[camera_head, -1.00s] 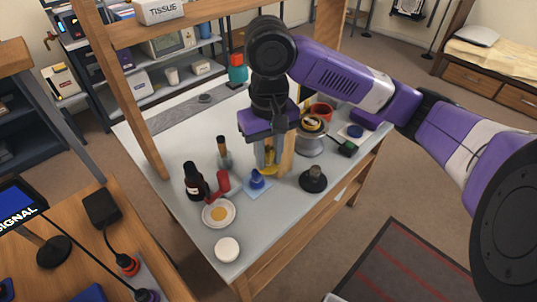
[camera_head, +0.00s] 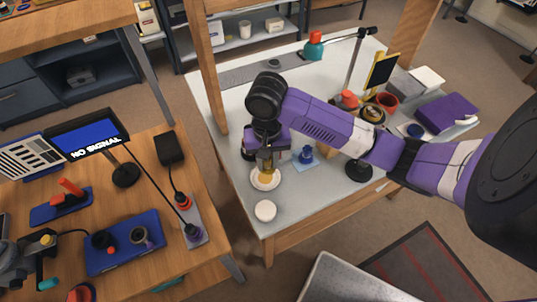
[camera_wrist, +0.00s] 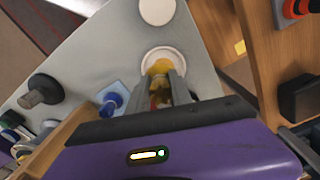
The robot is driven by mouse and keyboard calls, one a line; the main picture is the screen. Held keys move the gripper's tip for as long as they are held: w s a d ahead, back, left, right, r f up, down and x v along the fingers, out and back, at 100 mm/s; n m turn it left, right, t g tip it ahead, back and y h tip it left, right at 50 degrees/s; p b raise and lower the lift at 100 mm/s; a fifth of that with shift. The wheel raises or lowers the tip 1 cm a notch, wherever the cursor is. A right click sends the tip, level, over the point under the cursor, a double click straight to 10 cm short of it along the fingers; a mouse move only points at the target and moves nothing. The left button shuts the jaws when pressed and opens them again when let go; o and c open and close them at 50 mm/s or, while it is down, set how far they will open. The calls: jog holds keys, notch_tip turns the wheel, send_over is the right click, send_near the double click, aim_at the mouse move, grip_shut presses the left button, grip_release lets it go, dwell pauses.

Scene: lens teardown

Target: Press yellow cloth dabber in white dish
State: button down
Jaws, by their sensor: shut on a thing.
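My gripper (camera_head: 266,168) points down over the white dish (camera_head: 265,187) on the grey table. It is shut on the yellow cloth dabber (camera_wrist: 160,67), whose yellow end shows past the fingertips in the wrist view. The white dish (camera_wrist: 152,54) lies right beneath it, its pale rim showing around the dabber's far side. The dabber appears to be inside the dish's outline, low over it or touching it; I cannot tell which. The dish's middle is hidden by the dabber and fingers.
A white round lid (camera_head: 265,211) lies in front of the dish. A blue item (camera_head: 306,155) on a light blue pad stands to the right, with a black knob-shaped thing (camera_head: 359,170) beyond. A dark bottle is mostly hidden behind my gripper. A wooden post (camera_head: 207,75) rises at the left.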

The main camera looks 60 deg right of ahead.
jog(key=shift+w+f+b, duration=0.15)
jog(key=shift+f+b, duration=0.4)
notch_tip(320, 180, down, 5)
jog(key=b, duration=0.4)
jog(key=shift+b, duration=0.3)
jog(key=shift+f, duration=0.45)
dwell(1.7)
jog(key=shift+r, duration=0.1)
notch_tip(320, 180, up, 7)
jog(key=p, duration=0.6)
dwell(0.3)
